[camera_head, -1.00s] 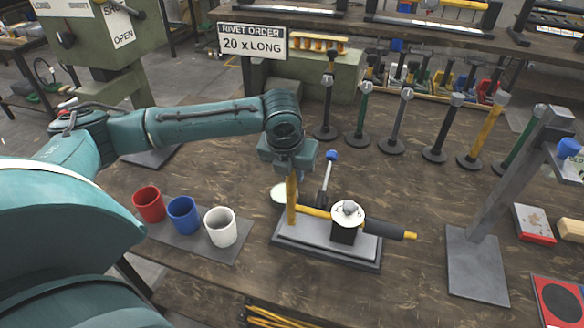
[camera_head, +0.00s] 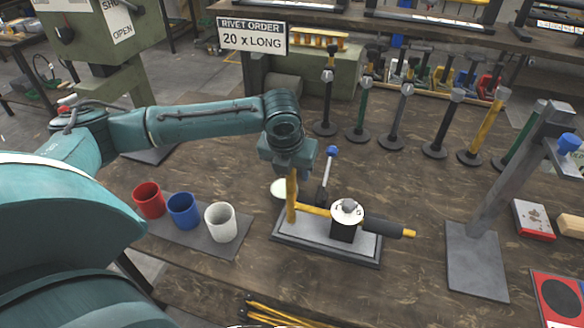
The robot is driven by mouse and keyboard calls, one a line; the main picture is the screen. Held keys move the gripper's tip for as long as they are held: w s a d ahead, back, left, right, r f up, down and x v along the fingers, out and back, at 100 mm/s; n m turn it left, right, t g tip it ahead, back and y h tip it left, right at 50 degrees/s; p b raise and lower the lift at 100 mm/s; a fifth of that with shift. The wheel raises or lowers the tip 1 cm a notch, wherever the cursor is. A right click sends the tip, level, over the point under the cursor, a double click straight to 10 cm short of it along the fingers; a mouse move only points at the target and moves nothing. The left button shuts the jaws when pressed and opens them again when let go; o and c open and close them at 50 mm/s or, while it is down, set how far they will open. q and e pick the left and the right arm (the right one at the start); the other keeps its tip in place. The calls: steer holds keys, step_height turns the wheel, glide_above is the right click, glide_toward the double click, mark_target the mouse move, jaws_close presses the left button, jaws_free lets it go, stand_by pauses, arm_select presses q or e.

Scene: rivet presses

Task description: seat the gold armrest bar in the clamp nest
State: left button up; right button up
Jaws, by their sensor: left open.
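The gold armrest bar (camera_head: 314,210) lies across the clamp nest, with a black grip (camera_head: 383,228) and a gold tip at its right. An upright gold part (camera_head: 291,203) meets its left end, under my gripper. The clamp nest's grey base plate (camera_head: 294,237) rests on the bench. A black block with a round white-and-grey top (camera_head: 347,211) stands at the bar's middle; how deep the bar sits is hidden. A blue-knobbed lever (camera_head: 332,152) stands upright behind. My left gripper (camera_head: 291,172) points down over the upright part, open; its fingertips are hard to make out. My right gripper is out of view.
Red (camera_head: 149,201), blue (camera_head: 184,211) and white (camera_head: 221,223) cups stand on a mat at left. A grey angled stand (camera_head: 492,190) is at right. The bench front is mostly clear.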

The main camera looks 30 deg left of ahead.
arm_select(q)
steer(key=v, duration=1.3)
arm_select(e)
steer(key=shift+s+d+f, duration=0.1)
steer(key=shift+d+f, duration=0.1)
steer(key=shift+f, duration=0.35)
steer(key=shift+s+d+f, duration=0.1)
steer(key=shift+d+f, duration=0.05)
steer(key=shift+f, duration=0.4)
arm_select(q)
steer(key=shift+r, duration=0.1)
